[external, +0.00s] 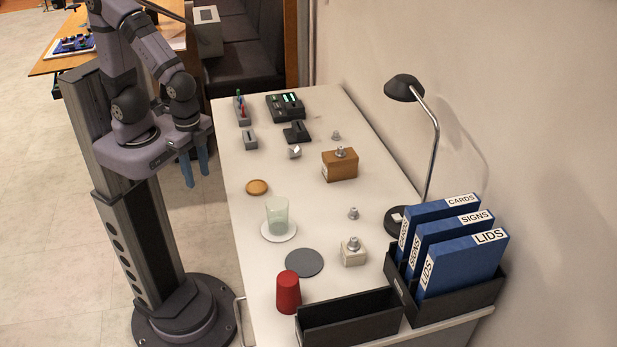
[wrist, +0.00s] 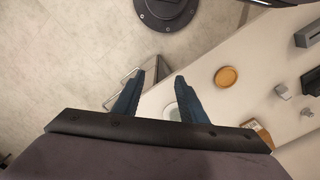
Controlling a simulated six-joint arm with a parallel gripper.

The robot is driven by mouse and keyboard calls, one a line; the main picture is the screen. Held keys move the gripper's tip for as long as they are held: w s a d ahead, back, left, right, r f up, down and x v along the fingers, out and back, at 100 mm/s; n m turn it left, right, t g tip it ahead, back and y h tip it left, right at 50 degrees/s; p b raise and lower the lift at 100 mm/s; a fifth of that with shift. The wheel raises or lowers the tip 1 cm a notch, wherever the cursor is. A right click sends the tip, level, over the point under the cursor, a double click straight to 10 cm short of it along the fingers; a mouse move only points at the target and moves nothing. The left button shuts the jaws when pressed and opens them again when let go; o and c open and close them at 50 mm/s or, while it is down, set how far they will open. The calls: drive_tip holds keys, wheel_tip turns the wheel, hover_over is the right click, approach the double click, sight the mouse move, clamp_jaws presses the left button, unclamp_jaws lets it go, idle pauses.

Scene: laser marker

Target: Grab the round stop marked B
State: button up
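Several small silvery metal pieces stand on the white table, and any could be a round stop. One is on a brown wooden box (external: 340,168), one on a cream block (external: 353,257). Others stand on the tabletop: a rear piece (external: 336,135), a middle piece (external: 353,214) and an angled piece (external: 295,152). No letter B is legible on any of them. My gripper (external: 194,183) hangs off the table's left edge, away from all of them. Its blue fingers are apart and empty; they also show in the wrist view (wrist: 160,76).
A glass (external: 277,213) on a white saucer, an orange-brown disc (external: 257,187), a grey disc (external: 304,263) and a red cup (external: 288,291) occupy the table's left and front. A lamp (external: 404,88), blue binders (external: 462,262) and a black tray (external: 350,318) stand right and front.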

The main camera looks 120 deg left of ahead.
sight(352, 208)
drive_tip(key=w+a+r+n+t+y+b, duration=0.1)
drive_tip(key=w+a+r+t+b, duration=0.3)
drive_tip(key=w+a, duration=0.5)
drive_tip(key=w+a+r+t+y+b, duration=0.2)
drive_tip(key=w+a+t+b, duration=0.35)
drive_tip(key=w+a, duration=0.35)
drive_tip(key=w+a+r+n+t+y+b, duration=0.1)
drive_tip(key=w+a+r+t+b, duration=0.1)
drive_tip(key=w+a+t+b, duration=0.5)
drive_tip(key=f+m+g+h+b, duration=0.1)
drive_tip(key=f, duration=0.6)
drive_tip(key=w+f+g+h+b, duration=0.1)
drive_tip(key=f+h, duration=0.1)
drive_tip(key=f, duration=0.6)
drive_tip(key=a+f+m+g+h+b, duration=0.1)
drive_tip(key=f, duration=0.6)
drive_tip(key=shift+w+a+f+m+h, duration=0.1)
drive_tip(key=shift+w+f+m+h, duration=0.2)
drive_tip(key=shift+w+f+h, duration=0.1)
drive_tip(key=shift+r+b+x, duration=0.15)
drive_tip(key=shift+b+x, duration=0.1)
drive_tip(key=shift+x, duration=1.6)
drive_tip(key=shift+r+b+x, duration=0.15)
drive_tip(key=shift+b+x, duration=0.05)
drive_tip(key=shift+x, duration=1.6)
drive_tip(key=shift+w, duration=0.1)
